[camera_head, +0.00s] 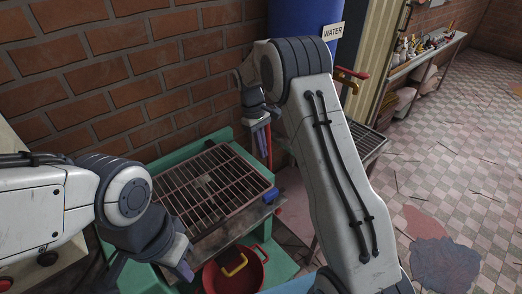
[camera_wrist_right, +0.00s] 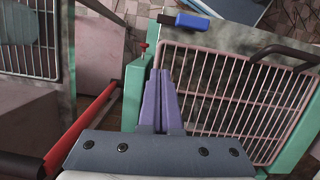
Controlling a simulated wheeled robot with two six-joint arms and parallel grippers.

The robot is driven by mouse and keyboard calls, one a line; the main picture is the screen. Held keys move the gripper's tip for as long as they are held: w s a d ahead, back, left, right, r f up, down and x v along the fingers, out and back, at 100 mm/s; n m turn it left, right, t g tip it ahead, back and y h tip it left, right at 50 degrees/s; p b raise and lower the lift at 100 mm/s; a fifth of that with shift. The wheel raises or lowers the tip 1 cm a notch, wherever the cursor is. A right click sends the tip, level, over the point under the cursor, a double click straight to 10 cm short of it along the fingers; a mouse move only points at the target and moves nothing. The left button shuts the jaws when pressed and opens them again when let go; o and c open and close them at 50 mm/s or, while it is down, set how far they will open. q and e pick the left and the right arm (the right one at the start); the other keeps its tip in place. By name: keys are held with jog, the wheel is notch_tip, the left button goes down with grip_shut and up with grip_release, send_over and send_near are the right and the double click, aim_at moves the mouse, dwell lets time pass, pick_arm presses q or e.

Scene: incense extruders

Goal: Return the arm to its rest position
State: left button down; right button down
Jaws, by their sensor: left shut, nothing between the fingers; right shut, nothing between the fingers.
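My right arm reaches in from the lower right in the head view. Its gripper (camera_head: 262,135) hangs fingers down beside the far right corner of a wire rack. In the right wrist view the two purple fingers (camera_wrist_right: 160,95) are together with nothing between them, over the edge of the rack. My left gripper (camera_head: 183,268) points down at the lower left, near the rack's front edge and left of a red pot. Its fingers look shut and empty, though partly hidden by the wrist.
The wire rack (camera_head: 200,186) lies on a green frame (camera_head: 146,272) against the brick wall. The red pot (camera_head: 258,278) with a yellow handle sits in front. A blue water barrel (camera_head: 295,18) with a red-handled tap stands behind my right arm. Tiled floor at right is mostly open.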

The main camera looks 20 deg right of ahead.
jog(key=shift+r, duration=0.15)
jog(key=shift+a, duration=0.1)
jog(key=s+a+r+n+t, duration=0.1)
jog(key=s+a+r, duration=0.4)
jog(key=s+a, duration=0.25)
jog(key=s+a+r+t, duration=0.1)
jog(key=s+a+r, duration=0.3)
jog(key=s+a, duration=0.35)
jog(key=s+a+n+y, duration=0.1)
jog(key=s+y, duration=0.1)
jog(key=s, duration=1.6)
jog(key=shift+s+t, duration=0.3)
jog(key=shift+s, duration=0.05)
